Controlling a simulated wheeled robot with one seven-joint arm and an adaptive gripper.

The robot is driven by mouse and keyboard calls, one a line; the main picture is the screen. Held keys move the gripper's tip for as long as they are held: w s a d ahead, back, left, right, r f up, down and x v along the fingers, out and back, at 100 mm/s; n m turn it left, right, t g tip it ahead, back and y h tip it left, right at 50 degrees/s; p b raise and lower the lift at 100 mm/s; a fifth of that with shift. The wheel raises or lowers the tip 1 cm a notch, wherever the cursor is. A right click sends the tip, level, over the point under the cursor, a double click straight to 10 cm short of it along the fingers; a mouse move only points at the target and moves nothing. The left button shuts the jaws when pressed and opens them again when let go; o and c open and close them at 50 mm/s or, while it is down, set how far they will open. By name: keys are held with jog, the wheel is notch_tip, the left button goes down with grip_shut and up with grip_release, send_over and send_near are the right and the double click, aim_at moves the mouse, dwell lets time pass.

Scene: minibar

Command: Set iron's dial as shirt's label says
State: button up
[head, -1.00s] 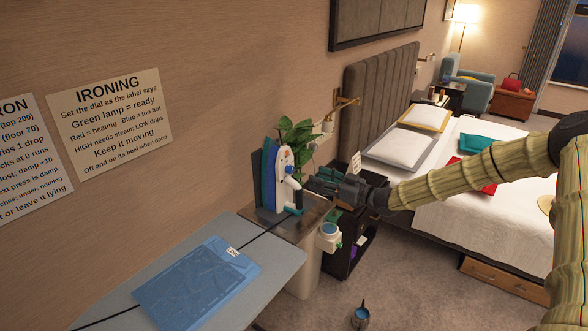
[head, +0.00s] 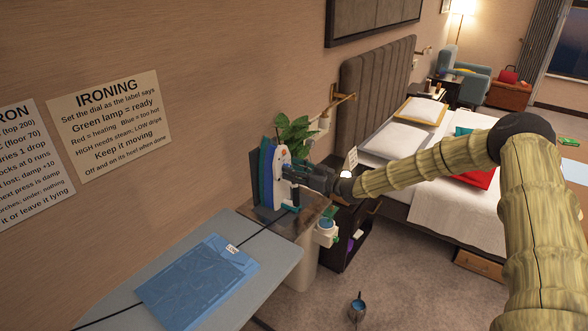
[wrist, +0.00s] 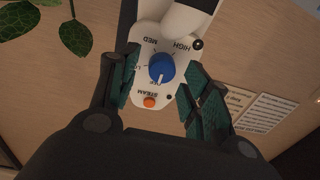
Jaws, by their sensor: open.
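The white and teal iron (head: 268,175) stands upright beyond the ironing board's far end. In the wrist view its blue dial (wrist: 161,68) faces me, with MED and HIGH above it and an orange STEAM button (wrist: 149,102) below. The white mark on the dial points down, toward lettering partly hidden by the dial. My gripper (wrist: 163,82) is open, one finger pad on each side of the dial; contact is not clear. In the head view my gripper (head: 300,173) is at the iron's front. The folded blue shirt (head: 195,285) lies on the board; its white label (head: 232,249) is too small to read surely.
The grey ironing board (head: 268,262) fills the lower left, with a dark cord across it. A plant (head: 296,132) stands behind the iron. A dark nightstand (head: 350,240) and the bed (head: 440,200) are to the right. Wall signs (head: 108,120) hang left.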

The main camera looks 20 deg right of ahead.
jog(key=shift+a, duration=0.1)
jog(key=shift+c, duration=0.2)
jog(key=c, duration=1)
jog(key=shift+f+b, duration=0.15)
jog(key=shift+b, duration=0.2)
jog(key=m+b, duration=0.2)
jog(key=shift+w+m, duration=0.1)
jog(key=shift+m, duration=0.3)
jog(key=shift+m+b, duration=0.85)
jog(key=shift+m, duration=0.75)
